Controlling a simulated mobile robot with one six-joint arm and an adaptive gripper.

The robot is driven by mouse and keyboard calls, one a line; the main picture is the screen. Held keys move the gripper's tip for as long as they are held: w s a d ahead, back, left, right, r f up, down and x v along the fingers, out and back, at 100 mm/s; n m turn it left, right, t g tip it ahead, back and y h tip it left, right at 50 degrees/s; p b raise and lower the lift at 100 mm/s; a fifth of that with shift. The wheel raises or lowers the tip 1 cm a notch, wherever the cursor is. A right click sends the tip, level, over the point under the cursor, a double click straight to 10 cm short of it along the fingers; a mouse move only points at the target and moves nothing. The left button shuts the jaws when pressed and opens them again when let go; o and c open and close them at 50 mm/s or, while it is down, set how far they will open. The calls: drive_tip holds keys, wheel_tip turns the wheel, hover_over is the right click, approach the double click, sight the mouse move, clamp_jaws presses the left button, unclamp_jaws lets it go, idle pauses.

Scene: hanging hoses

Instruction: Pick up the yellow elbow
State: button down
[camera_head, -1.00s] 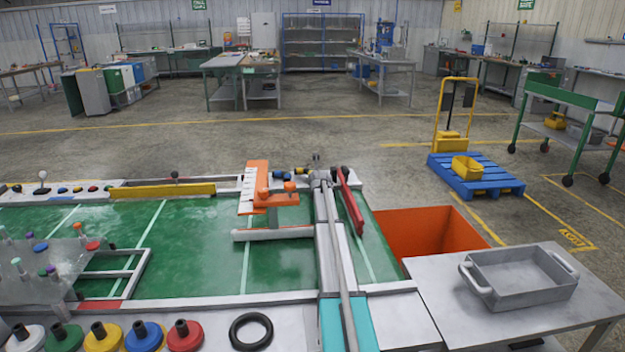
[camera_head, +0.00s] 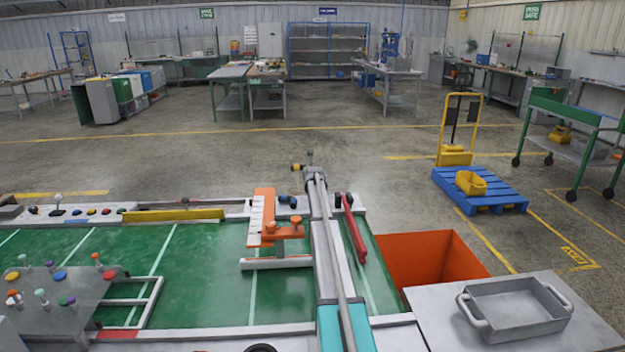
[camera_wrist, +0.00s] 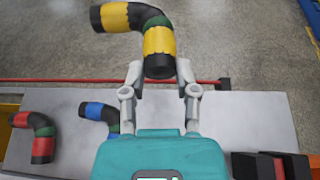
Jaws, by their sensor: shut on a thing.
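The yellow elbow (camera_wrist: 159,40) is a bent hose piece with yellow bands, black ends and a green patch at its bend. In the wrist view, my gripper (camera_wrist: 160,76) is shut on one of its ends, and the other end points to the left. The head view shows the elbow (camera_head: 297,167) small, at the tip of my arm beyond the bench's far edge in the picture. My gripper (camera_head: 309,168) is raised above the bench there. Floor shows behind the elbow in the wrist view.
A blue elbow (camera_wrist: 94,111) and a red elbow (camera_wrist: 42,148) lie on the pale bench strip (camera_wrist: 245,115). A red bar (camera_wrist: 60,80) runs along its edge. An orange fixture (camera_head: 264,215) stands left of my arm. A grey tray (camera_head: 520,304) sits on the right table.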

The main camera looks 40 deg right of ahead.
sight(304, 166)
drive_tip(key=shift+w+d+r+p, duration=0.1)
drive_tip(key=shift+w+r+p, duration=0.15)
drive_tip(key=shift+w, duration=0.4)
drive_tip(key=shift+w+d+r+p, duration=0.15)
drive_tip(key=shift+w+r, duration=0.15)
drive_tip(key=shift+w, duration=0.3)
drive_tip(key=shift+w+d+r+p, duration=0.1)
drive_tip(key=shift+w+r+p, duration=0.15)
drive_tip(key=shift+w, duration=0.4)
drive_tip(key=shift+a, duration=0.1)
